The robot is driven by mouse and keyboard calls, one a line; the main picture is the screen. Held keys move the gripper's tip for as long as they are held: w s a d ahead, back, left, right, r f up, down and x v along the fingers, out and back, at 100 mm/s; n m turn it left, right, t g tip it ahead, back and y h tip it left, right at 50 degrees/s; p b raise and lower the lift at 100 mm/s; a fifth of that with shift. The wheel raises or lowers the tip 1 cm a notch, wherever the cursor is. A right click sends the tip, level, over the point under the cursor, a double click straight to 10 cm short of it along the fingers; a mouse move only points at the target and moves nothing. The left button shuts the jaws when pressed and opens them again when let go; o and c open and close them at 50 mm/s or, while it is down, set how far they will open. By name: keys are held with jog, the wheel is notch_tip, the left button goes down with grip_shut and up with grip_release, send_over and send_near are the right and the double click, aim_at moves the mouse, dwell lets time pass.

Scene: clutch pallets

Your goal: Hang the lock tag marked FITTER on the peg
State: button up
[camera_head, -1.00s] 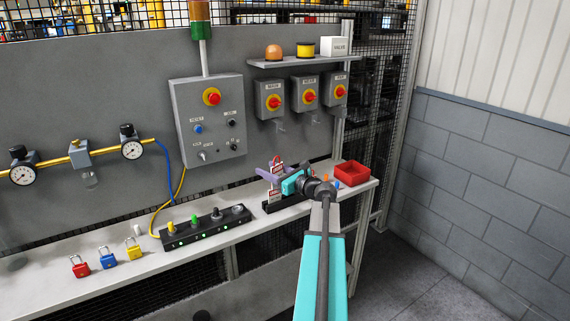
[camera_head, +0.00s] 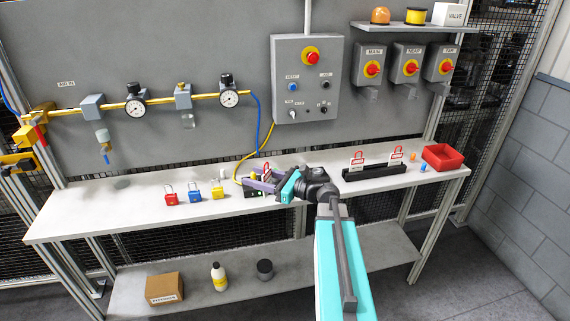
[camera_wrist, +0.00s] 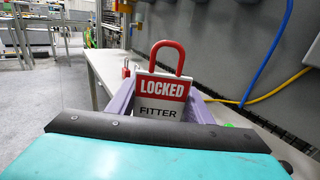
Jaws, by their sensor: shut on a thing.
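The lock tag marked FITTER (camera_wrist: 160,98) is upright in my gripper (camera_wrist: 162,108) in the wrist view, between the two purple fingers. It is a white plate with a red LOCKED band and a red shackle loop on top. In the head view my gripper (camera_head: 262,182) is above the bench near the black connector block, and the tag's red loop (camera_head: 267,168) shows over the fingers. Two other red-and-white tags, a left one (camera_head: 357,159) and a right one (camera_head: 397,154), stand in the black rack (camera_head: 376,173). I cannot make out the peg for certain.
Red, blue and yellow padlocks (camera_head: 195,195) stand on the bench left of my gripper. A red bin (camera_head: 443,158) is at the right end. The control box (camera_head: 306,80) and gauges (camera_head: 229,98) are on the wall behind. The bench's left end (camera_head: 85,205) is mostly clear.

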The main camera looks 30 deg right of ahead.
jog(key=s+a+f+n+g+y+b, duration=0.2)
jog(key=a+f+b, duration=0.2)
jog(key=a, duration=0.5)
jog(key=s+a+f+n+g+y+b, duration=0.1)
jog(key=a+f+g+y+b, duration=0.1)
jog(key=a+f+b, duration=0.3)
jog(key=a+f, duration=0.3)
jog(key=a, duration=0.1)
jog(key=shift+s+a+n+y, duration=0.3)
jog(key=shift+s+a+n, duration=0.05)
jog(key=shift+a+n, duration=0.05)
jog(key=shift+s+f, duration=0.1)
jog(key=shift+s, duration=0.1)
